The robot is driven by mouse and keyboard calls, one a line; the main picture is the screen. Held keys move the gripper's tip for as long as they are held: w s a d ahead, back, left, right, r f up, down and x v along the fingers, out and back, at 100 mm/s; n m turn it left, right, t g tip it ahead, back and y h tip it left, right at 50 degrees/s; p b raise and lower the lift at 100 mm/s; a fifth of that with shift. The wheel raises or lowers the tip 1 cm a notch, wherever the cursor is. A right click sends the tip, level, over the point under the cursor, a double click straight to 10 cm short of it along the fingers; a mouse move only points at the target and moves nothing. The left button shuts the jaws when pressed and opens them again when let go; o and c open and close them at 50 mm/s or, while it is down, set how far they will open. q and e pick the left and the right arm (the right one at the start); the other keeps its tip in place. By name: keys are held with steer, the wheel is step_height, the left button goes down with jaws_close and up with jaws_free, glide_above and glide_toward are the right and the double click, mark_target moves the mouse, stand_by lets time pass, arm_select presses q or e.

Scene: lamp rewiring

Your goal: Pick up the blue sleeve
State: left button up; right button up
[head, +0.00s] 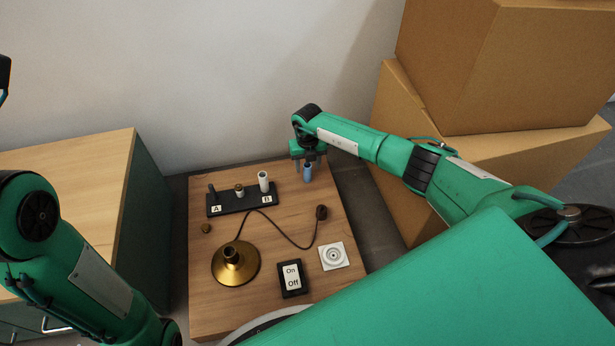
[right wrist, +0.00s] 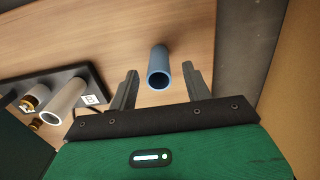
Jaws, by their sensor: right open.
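The blue sleeve (head: 308,172) is a small blue tube at the back right of the wooden table. It stands upright, and its open end shows in the right wrist view (right wrist: 159,72). My right gripper (head: 308,163) is right over the sleeve, pointing down. In the right wrist view its two fingers (right wrist: 162,85) are apart, one on each side of the sleeve, with gaps between. My left arm shows at the left of the head view, but its gripper is out of view.
A black rack (head: 240,203) marked A and B holds several small parts, including a white tube (head: 263,179). A brass lamp base (head: 236,264) with a cord, a switch (head: 291,278) and a white socket (head: 333,256) lie nearer. Cardboard boxes (head: 405,150) stand close on the right.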

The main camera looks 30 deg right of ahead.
steer(key=shift+f, duration=0.85)
steer(key=c, duration=1)
steer(key=shift+r, duration=0.15)
steer(key=shift+c, duration=0.2)
